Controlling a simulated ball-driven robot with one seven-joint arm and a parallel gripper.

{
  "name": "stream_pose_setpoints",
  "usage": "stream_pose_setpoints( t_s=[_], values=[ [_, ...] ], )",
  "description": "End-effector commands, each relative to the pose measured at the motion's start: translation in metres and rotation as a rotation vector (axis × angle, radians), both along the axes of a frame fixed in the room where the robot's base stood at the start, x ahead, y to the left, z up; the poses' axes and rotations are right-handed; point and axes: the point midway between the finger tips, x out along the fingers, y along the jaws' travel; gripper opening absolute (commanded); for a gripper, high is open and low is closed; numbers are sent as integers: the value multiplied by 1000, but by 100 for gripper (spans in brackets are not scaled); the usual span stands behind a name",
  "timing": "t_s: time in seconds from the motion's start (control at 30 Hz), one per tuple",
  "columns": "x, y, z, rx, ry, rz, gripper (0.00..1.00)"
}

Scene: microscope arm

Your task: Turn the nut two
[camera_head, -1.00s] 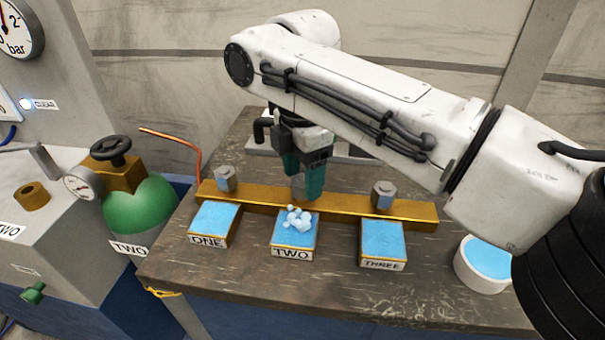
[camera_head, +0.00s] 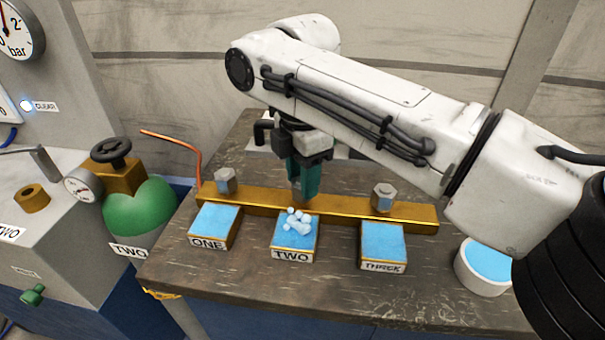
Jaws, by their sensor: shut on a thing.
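The gold bar (camera_head: 345,205) lies across the table behind three blue-topped blocks labelled ONE (camera_head: 214,223), TWO (camera_head: 281,239) and THREE (camera_head: 382,243). A grey hex nut (camera_head: 225,181) stands on the bar behind ONE and another (camera_head: 384,197) behind THREE. My gripper (camera_head: 304,188) points down at the bar behind TWO, with its teal fingers shut on nut two. The fingers hide nearly all of that nut, so its angle cannot be told. Small pale blue-white lumps (camera_head: 297,222) lie on top of block TWO.
A white round tub with blue contents (camera_head: 485,265) stands at the right, close to my arm. A green cylinder with a gauge and black handwheel (camera_head: 140,205) stands left of the table. The table's front strip is clear.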

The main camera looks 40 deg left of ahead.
Motion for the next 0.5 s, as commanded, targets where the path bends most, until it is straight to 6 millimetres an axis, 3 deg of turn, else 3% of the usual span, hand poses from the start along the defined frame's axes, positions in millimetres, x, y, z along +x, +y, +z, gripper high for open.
stream_pose_setpoints(
  t_s=[0.27, 0.5],
  values=[
    [0, 0, 4, 0, 2, -66, 8],
    [-1, -1, 6, -3, 6, -235, 8]
  ],
)
